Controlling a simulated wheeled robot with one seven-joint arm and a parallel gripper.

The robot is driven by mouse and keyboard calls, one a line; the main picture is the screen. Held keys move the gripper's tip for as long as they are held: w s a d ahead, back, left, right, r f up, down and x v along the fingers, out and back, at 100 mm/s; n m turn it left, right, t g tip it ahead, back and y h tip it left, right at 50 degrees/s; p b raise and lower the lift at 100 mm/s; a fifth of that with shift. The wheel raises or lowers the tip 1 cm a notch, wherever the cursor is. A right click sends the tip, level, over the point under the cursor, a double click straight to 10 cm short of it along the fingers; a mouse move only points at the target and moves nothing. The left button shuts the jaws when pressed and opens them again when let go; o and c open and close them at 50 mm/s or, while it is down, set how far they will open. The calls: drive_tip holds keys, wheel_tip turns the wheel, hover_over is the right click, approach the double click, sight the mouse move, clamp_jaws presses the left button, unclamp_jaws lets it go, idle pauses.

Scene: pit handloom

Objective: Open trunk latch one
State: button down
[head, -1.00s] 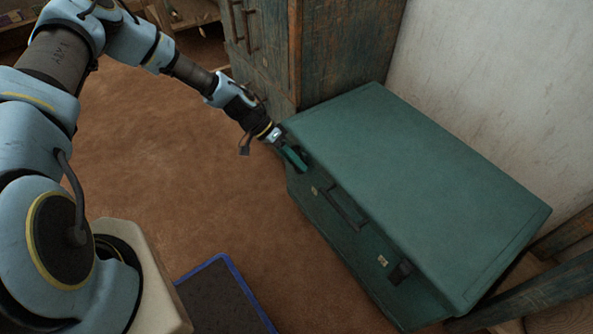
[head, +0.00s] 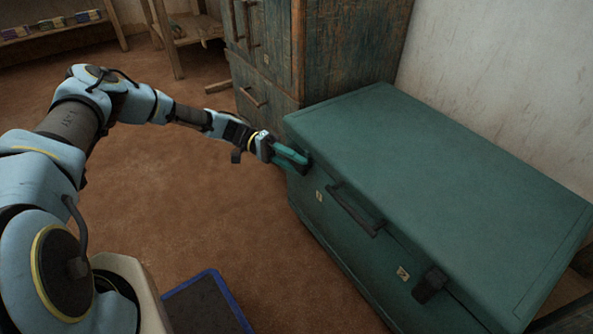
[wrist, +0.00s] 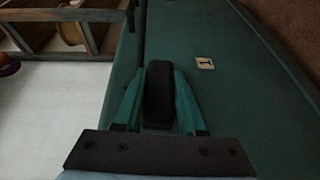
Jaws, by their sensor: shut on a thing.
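The trunk (head: 430,180) is a closed green chest against the wall. Latch one is the black latch (wrist: 159,95) on its front at the far-left end, beside the small plate marked I (wrist: 204,63); that plate also shows in the head view (head: 319,196). My gripper (head: 303,158) reaches it from the left. In the wrist view, the teal fingers of my gripper (wrist: 160,95) are shut on latch one, one on each side. In the head view the fingers mostly hide this latch. I cannot tell whether it is flipped open.
A black carry handle (head: 355,210) is on the trunk's front. A second black latch (head: 430,284) sits farther right beside another plate (head: 403,273). A worn wooden cabinet (head: 345,50) stands just behind the trunk. A blue-edged mat (head: 210,305) lies near my base. The brown floor left of the trunk is open.

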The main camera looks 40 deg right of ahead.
drive_tip(key=shift+f+g+b, duration=0.1)
drive_tip(key=shift+g+b, duration=0.35)
drive_tip(key=shift+g, duration=0.05)
drive_tip(key=shift+c, duration=2.4)
unclamp_jaws()
drive_tip(key=shift+r, duration=0.2)
